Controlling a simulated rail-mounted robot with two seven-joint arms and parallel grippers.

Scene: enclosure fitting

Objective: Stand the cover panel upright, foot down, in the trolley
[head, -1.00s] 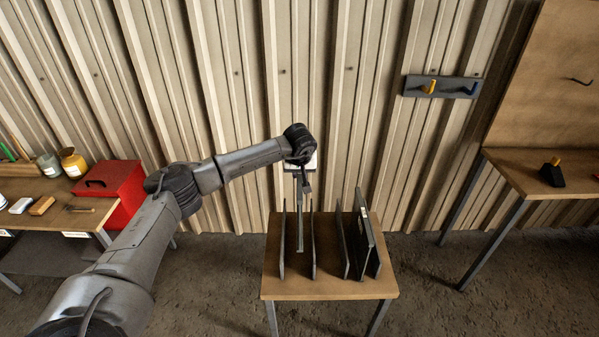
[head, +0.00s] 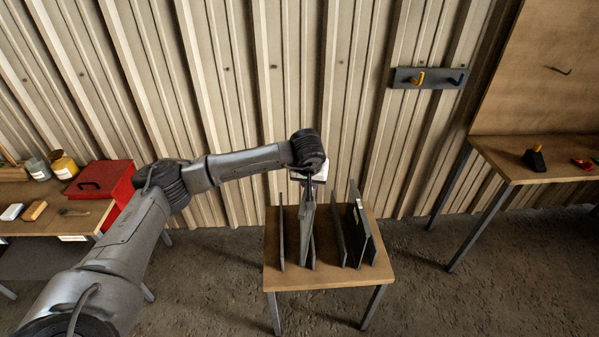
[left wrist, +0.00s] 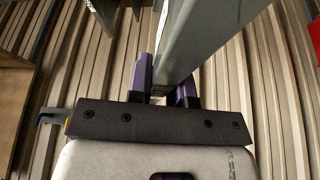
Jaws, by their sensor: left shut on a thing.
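My left gripper (head: 309,186) is shut on the cover panel (head: 306,232), a thin grey plate. It holds the plate roughly upright over the left half of the trolley (head: 325,281), close to the second upright divider from the left. I cannot tell whether the panel's lower edge touches the trolley top. In the left wrist view the purple fingers (left wrist: 164,90) grip the panel (left wrist: 208,38) near its edge. The panel's foot cannot be made out. My right gripper is not in view.
Upright plates stand on the trolley, including a left divider (head: 281,236), a middle divider (head: 341,232) and a taller plate (head: 358,225) at right. A red box (head: 103,182) sits on the left bench. A hook rail (head: 428,78) hangs on the wall. A workbench (head: 520,165) stands right.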

